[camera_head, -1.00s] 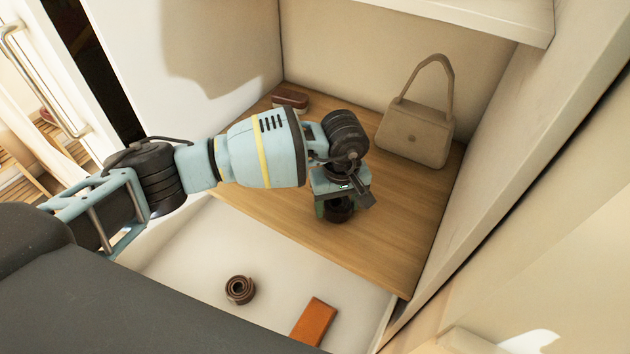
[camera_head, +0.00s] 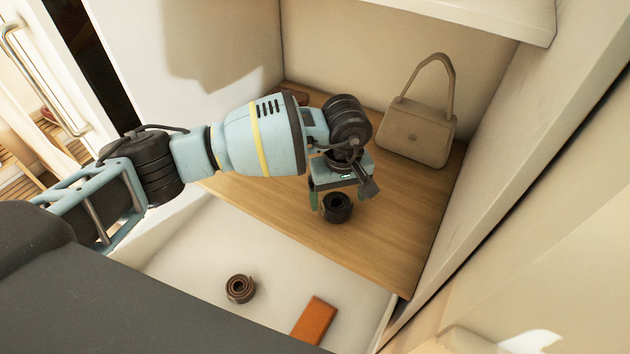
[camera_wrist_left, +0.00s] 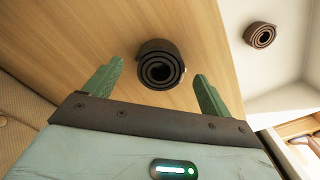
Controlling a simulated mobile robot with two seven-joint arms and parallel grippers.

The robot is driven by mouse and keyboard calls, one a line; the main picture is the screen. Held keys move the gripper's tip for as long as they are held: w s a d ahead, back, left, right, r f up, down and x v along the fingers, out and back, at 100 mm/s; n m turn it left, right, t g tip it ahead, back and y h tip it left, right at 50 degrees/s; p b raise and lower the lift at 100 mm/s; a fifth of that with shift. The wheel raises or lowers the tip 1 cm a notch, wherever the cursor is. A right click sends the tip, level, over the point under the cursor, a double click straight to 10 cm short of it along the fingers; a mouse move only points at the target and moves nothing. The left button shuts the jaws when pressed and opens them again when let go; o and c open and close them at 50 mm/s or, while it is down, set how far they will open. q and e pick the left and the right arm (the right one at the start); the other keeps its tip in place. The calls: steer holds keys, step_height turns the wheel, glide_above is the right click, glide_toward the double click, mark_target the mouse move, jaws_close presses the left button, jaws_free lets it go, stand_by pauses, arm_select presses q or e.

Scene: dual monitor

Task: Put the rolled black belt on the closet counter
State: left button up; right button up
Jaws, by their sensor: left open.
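The rolled black belt (camera_head: 337,208) sits on the wooden closet counter (camera_head: 395,232), near its front edge. It also shows in the left wrist view (camera_wrist_left: 160,64), resting on the wood beyond and between my fingertips. My left gripper (camera_head: 328,196) is above and just behind the belt. In the wrist view its two green fingers (camera_wrist_left: 156,92) are spread wide with nothing held between them. The belt appears clear of both fingers. My right gripper is in neither view.
A beige handbag (camera_head: 416,130) stands at the counter's back right. A reddish-brown item (camera_head: 297,96) at the back left is partly behind my arm. Below, a white drawer (camera_head: 190,262) holds a brown rolled belt (camera_head: 240,288) and an orange-brown item (camera_head: 314,320). A shelf (camera_head: 490,14) hangs above.

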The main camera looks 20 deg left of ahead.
mark_target(337, 204)
arm_select(q)
step_height(337, 204, up, 9)
steer(key=shift+s+r, duration=0.15)
stand_by(0.4)
